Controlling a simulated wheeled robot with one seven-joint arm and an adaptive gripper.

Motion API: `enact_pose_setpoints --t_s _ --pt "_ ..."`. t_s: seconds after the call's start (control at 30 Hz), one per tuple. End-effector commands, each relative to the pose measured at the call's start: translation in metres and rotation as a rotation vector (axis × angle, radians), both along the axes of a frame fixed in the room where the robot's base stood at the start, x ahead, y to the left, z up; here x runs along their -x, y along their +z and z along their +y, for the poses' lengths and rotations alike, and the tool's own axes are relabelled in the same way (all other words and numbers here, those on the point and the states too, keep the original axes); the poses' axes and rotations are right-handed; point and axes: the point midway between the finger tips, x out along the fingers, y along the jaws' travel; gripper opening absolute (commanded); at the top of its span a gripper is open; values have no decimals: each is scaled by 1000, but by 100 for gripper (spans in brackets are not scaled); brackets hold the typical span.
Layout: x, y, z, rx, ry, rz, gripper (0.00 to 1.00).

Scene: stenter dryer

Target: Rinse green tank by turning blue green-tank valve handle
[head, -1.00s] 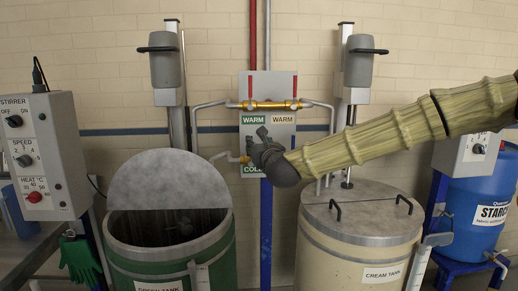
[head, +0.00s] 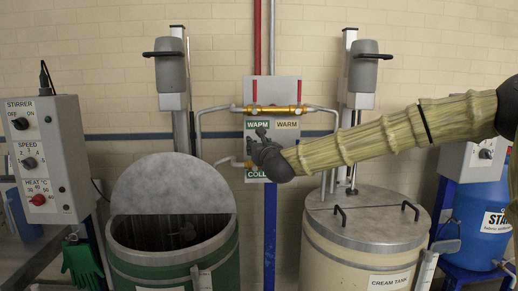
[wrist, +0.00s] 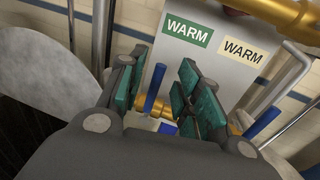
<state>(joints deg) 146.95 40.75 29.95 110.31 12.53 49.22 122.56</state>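The green tank (head: 222,263) stands at the lower left in the head view, with half its lid raised and its dark inside showing. My gripper (head: 262,140) is in front of the valve panel (head: 288,85) and hides the lower valves there. In the wrist view my gripper (wrist: 158,85) is open, with its two green-padded fingers apart. A blue valve handle (wrist: 154,88) stands upright in the gap between the fingers, over a brass fitting (wrist: 155,108). I cannot tell whether either finger touches it. A second blue handle (wrist: 262,122) tilts to the right of the right finger.
A brass pipe with red handles (head: 278,109) runs above my gripper. The cream tank (head: 362,262) stands at the right under a closed lid. Two stirrer motors (head: 171,70) (head: 363,68) hang on posts. A control box (head: 42,150) is at the left, a blue starch drum (head: 480,225) at the right.

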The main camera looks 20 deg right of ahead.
Motion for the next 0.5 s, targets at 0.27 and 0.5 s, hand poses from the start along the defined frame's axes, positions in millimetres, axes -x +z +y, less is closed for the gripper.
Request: enact_pose_setpoints --t_s 0.27,0.5 --pt "-15 -1 -1 1 0 0 34" --pt "-26 0 -2 -1 -1 0 34"
